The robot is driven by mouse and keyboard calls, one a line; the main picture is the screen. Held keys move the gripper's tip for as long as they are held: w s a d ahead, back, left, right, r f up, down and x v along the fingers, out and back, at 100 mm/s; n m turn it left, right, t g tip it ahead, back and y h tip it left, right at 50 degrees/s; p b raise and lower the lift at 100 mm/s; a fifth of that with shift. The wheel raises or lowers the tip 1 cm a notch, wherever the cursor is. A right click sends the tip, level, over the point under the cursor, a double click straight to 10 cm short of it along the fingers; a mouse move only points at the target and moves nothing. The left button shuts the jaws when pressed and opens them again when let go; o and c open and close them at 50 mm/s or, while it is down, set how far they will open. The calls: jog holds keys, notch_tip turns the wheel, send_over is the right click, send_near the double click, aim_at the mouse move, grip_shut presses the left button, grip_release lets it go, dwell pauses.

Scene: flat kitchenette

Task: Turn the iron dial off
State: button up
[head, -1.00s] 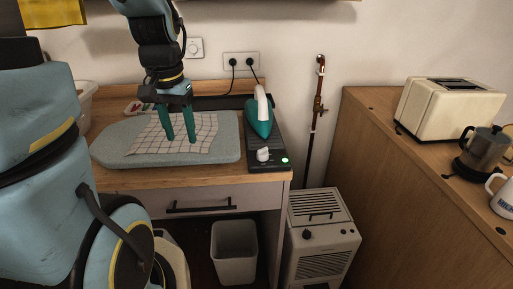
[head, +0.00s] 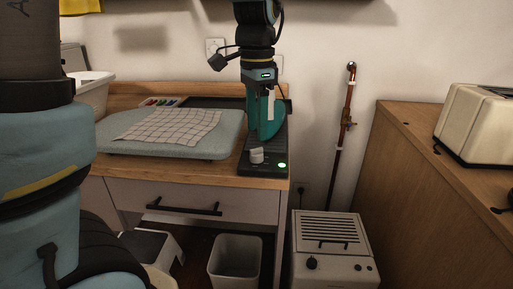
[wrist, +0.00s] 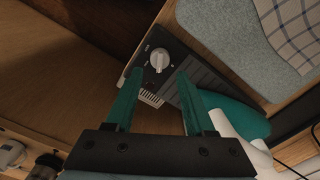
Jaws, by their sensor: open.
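The iron dial (head: 257,155) is a white knob on the front of the black iron base (head: 263,169). A green light (head: 282,165) glows beside it. In the wrist view the dial (wrist: 159,60) shows between and beyond my open fingertips, with nothing held. My gripper (wrist: 160,73) points down over the base. In the head view, my gripper overlaps the teal iron (head: 276,128) and partly hides it, so the fingertips are hard to pick out. The iron (wrist: 236,115) with its white handle lies beside my right finger in the wrist view.
A grey ironing pad (head: 205,150) with a checked cloth (head: 172,125) lies left of the base. A white bin (head: 234,262) and heater (head: 330,245) stand below. A toaster (head: 476,125) sits on the right counter. Free floor shows between the furniture.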

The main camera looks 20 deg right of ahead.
aim_at(256, 149)
notch_tip(256, 149, down, 6)
jog(key=shift+f, duration=0.1)
dwell(0.4)
grip_shut()
